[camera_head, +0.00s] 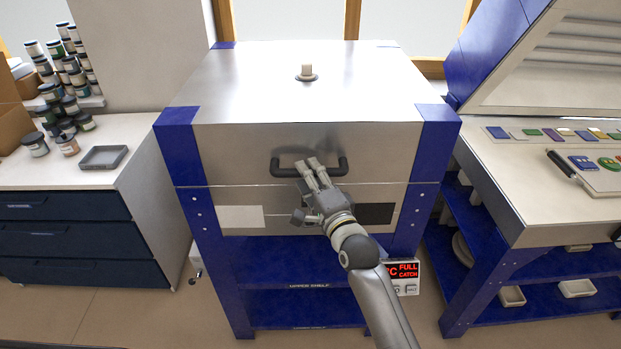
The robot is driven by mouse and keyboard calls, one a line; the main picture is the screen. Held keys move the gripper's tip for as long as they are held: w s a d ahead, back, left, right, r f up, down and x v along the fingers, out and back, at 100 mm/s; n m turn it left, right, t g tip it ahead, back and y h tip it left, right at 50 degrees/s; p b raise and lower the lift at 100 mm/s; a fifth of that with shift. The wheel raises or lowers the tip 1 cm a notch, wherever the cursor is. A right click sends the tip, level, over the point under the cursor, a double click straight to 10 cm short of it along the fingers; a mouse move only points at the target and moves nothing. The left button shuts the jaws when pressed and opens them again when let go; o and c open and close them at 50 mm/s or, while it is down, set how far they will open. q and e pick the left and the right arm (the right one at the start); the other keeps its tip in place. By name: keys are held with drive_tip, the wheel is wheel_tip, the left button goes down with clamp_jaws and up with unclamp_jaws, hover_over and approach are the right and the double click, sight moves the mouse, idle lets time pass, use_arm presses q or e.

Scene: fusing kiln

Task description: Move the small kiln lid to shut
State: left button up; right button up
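The small kiln stands in the middle, a steel box with blue corners on a blue stand. Its lid (295,90) lies down flat on the kiln body (285,196), with a thin seam between them. A dark bar handle (281,172) is on the lid's front. My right gripper (310,172) is at the handle, its fingers over the bar's middle. Whether the fingers touch or close around the bar cannot be told. My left gripper is not in view.
A drawer cabinet (75,205) with stacked jars (70,72) and a grey tray (103,157) stands left. A worktable (500,200) with coloured glass pieces stands right, below a raised panel. A red-lit display (403,270) sits below the kiln's right side.

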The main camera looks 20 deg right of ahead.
drive_tip(key=shift+s, duration=0.1)
drive_tip(key=s+d, duration=0.1)
drive_tip(key=s, duration=1)
drive_tip(key=shift+s+d+f, duration=0.15)
drive_tip(key=shift+s+f, duration=0.2)
drive_tip(key=shift+s, duration=0.05)
drive_tip(key=shift+f, duration=0.1)
wheel_tip(320, 180, down, 22)
drive_tip(key=s+a+n+g, duration=0.1)
drive_tip(key=n+g, duration=0.4)
drive_tip(key=s+f+n+g, duration=0.2)
drive_tip(key=s+f, duration=0.2)
drive_tip(key=f, duration=0.5)
drive_tip(key=s+f+n+g, duration=0.2)
drive_tip(key=s+f, duration=0.3)
drive_tip(key=f, duration=0.4)
drive_tip(key=s+d+f+n+g, duration=0.1)
drive_tip(key=s+f+n+g, duration=0.1)
drive_tip(key=s+f, duration=0.5)
drive_tip(key=s+d+f+n+g+h, duration=0.1)
drive_tip(key=s+f, duration=0.5)
drive_tip(key=s, duration=0.9)
drive_tip(key=s+d+f+n+g+h, duration=0.1)
drive_tip(key=s+d+f+n+g, duration=0.2)
drive_tip(key=s, duration=0.8)
wheel_tip(320, 180, down, 5)
drive_tip(key=n+g, duration=0.2)
drive_tip(key=n, duration=0.2)
drive_tip(key=shift+s+r, duration=0.15)
drive_tip(key=shift+r, duration=0.05)
